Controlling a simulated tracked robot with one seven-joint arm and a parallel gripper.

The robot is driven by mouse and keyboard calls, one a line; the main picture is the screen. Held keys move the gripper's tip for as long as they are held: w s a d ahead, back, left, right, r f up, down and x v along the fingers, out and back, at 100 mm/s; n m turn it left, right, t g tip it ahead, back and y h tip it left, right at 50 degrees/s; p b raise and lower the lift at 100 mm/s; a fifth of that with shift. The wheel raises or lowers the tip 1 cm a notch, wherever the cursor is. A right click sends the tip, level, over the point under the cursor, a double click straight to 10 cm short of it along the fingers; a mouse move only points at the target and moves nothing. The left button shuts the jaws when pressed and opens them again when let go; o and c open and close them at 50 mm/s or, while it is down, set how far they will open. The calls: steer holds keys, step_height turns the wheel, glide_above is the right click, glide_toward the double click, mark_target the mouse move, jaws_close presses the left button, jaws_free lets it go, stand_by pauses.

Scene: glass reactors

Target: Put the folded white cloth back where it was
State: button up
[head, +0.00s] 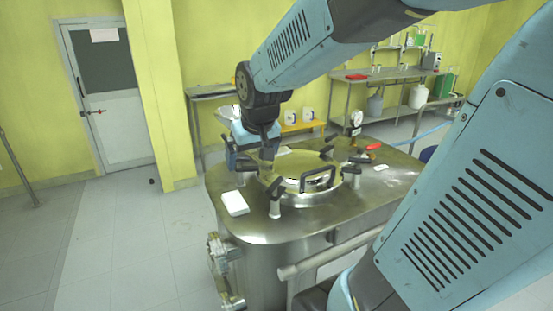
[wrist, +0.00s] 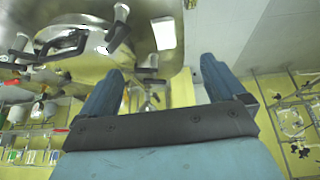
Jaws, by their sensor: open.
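The folded white cloth (head: 235,203) lies flat on the steel top of the reactor, near its left front edge, beside a lid clamp. It also shows as a bright white rectangle in the wrist view (wrist: 164,33), beyond the fingertips and apart from them. My gripper (head: 250,155) hangs over the far left part of the reactor top, behind the cloth. In the wrist view its two blue fingers (wrist: 159,72) are spread wide with nothing held between them. In the head view the fingertips are partly lost against the clamps.
The round reactor lid (head: 300,172) carries a black handle (head: 318,179) and several upright clamps. A pressure gauge (head: 356,119) and a red-handled fitting (head: 373,146) stand at the back right. A small white item (head: 380,168) lies on the right. Steel shows bare around the cloth.

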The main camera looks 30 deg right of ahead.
steer(key=s+r, duration=0.5)
steer(key=s, duration=0.7)
steer(key=shift+s, duration=0.3)
